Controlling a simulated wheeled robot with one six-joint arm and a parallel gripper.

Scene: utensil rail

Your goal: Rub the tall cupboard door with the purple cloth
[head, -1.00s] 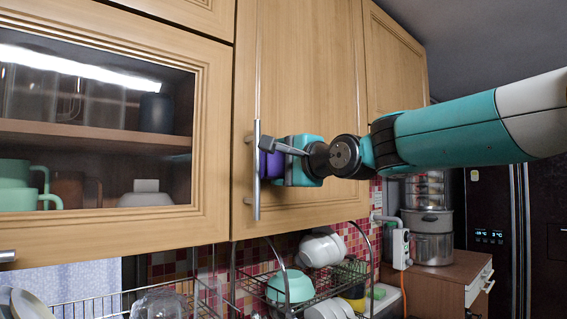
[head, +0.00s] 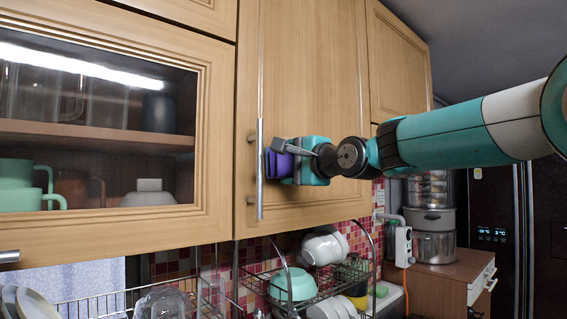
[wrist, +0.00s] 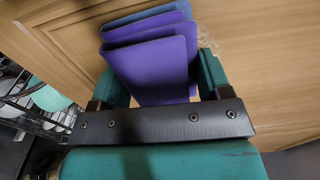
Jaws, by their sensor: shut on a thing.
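The purple cloth (wrist: 155,70) is folded in layers and sits between the two teal fingers of my gripper (head: 284,163) in the wrist view. In the head view the cloth (head: 277,165) shows just right of the long metal handle of the tall cupboard door (head: 305,90). My gripper is shut on the cloth and lies close against the wooden door at its lower left part. Whether the cloth touches the door surface is hard to tell. A faint pale mark (wrist: 208,40) shows on the wood beside the cloth in the wrist view.
The vertical metal handle (head: 260,170) stands out from the door just left of the cloth. A glass-fronted cupboard (head: 215,150) is at left. A dish rack with bowls and cups (head: 292,285) is below. Open air lies in front of the doors.

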